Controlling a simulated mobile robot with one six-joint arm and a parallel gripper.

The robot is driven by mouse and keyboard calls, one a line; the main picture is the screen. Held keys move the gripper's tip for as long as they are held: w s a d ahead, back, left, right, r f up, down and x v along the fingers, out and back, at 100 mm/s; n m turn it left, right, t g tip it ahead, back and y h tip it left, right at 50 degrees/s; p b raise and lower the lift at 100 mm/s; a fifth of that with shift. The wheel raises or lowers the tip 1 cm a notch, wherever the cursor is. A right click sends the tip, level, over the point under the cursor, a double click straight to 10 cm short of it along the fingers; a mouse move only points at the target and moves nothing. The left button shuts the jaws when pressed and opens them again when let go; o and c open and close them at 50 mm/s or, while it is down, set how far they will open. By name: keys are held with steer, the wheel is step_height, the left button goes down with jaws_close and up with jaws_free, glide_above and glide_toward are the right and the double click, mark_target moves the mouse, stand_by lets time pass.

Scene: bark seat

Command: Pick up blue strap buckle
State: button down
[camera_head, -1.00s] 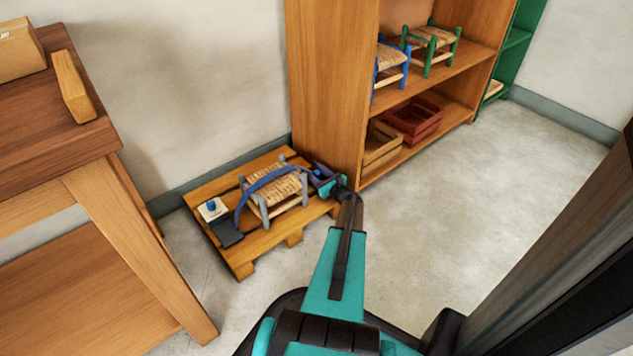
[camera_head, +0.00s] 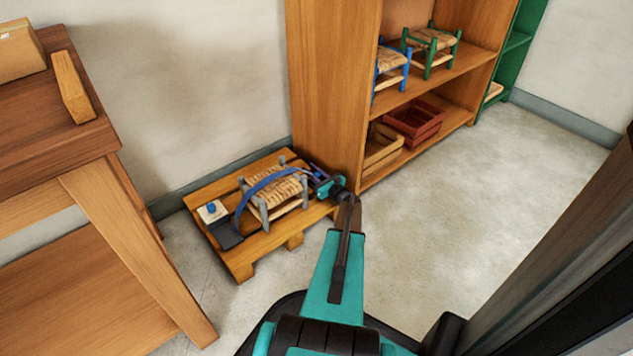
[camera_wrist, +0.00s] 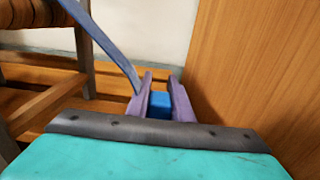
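The blue strap buckle (camera_wrist: 160,104) is a small bright blue block in the wrist view. It sits between the two purple fingers of my gripper (camera_wrist: 160,95), which meet its sides with no clear gap. In the head view my gripper (camera_head: 316,178) is at the right end of the pallet, beside the stool, and the buckle is too small to make out there. A blue strap (camera_head: 262,186) arches over a grey stool (camera_head: 258,212) with a woven seat. In the wrist view the strap (camera_wrist: 103,38) runs down to the left finger.
The stool stands on a low wooden pallet (camera_head: 240,270), with a white box with a blue top (camera_head: 212,212) and a dark pad (camera_head: 229,238). A wooden shelf (camera_head: 326,90) rises close on the right. A workbench (camera_head: 100,140) is at left. Floor at right is clear.

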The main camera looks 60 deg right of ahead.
stand_by(0.3)
steer(key=shift+r+p, duration=0.55)
steer(key=shift+r, duration=0.25)
steer(key=shift+s+a+r+p, duration=0.1)
steer(key=shift+s+r+p, duration=0.15)
steer(key=shift+r+p, duration=0.3)
steer(key=shift+s+a+r+p, duration=0.1)
steer(key=shift+s+r+p, duration=0.2)
steer(key=shift+r, duration=0.4)
steer(key=a+p+v, duration=0.1)
steer(key=p+v, duration=0.3)
steer(key=v, duration=1.1)
steer(key=shift+w+r, duration=0.25)
steer(key=shift+r, duration=0.25)
steer(key=shift+s, duration=0.1)
